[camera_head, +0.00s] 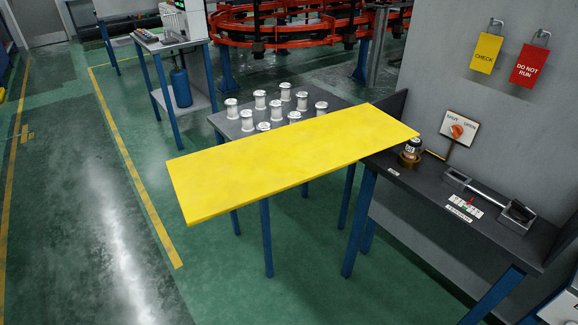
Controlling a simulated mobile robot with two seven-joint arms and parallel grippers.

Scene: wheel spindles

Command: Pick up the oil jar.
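A small dark jar with a pale label and light top (412,146) stands upright on the dark bench at the right. Its lower part sits in or on a brass-coloured round base (409,160). It may be the oil jar, but its label is too small to read. Neither of my grippers is in view.
A large flat yellow panel (290,160) spans the middle, partly hiding a table of several white spools (285,91). The dark bench (405,182) also holds a metal fixture (490,199) and a sign with an orange knob (457,131). Green floor is open at left.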

